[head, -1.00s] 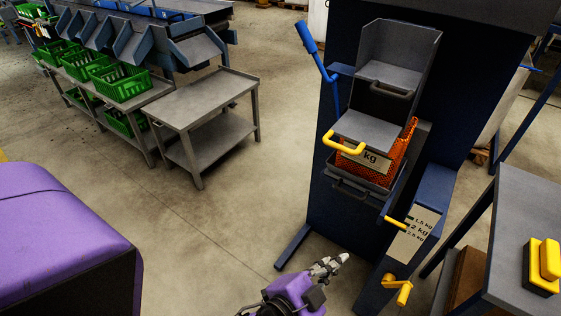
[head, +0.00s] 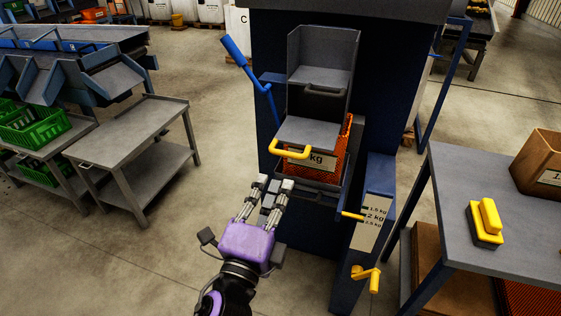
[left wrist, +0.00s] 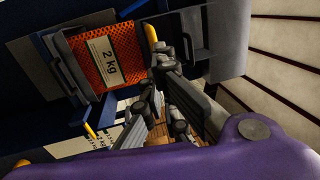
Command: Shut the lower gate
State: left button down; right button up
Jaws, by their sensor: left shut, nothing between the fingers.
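The lower gate (head: 308,132) is a grey plate that juts out from the front of the dark blue grader column. A yellow handle (head: 289,154) runs along its front edge; in the left wrist view the yellow handle (left wrist: 150,36) shows just beyond my fingers. My left gripper (head: 272,184) is shut and empty, just below and in front of the handle. Its fingers (left wrist: 158,80) also show in the left wrist view; I cannot tell whether they touch the handle. My right gripper is not in view.
An orange net bag (head: 344,160) labelled 2 kg hangs under the gate. A grey hopper (head: 322,72) is above, a blue lever (head: 236,50) at left, a yellow crank (head: 368,277) lower right. A table (head: 455,195) with a yellow-black box stands right.

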aim_at(297, 133)
pick_arm(q)
jog(key=shift+p+x, duration=0.35)
jog(key=shift+x, duration=2.9)
jog(key=shift+w+d, duration=0.1)
jog(key=shift+w, duration=0.25)
jog(key=x, duration=0.3)
jog(key=f+x, duration=0.1)
jog(key=x, duration=0.3)
jog(key=f+x, duration=0.1)
jog(key=x, duration=0.2)
jog(key=shift+w+d+b, duration=0.25)
jog(key=shift+w+b, duration=0.15)
jog(key=shift+w, duration=0.15)
jog(key=shift+r, duration=0.2)
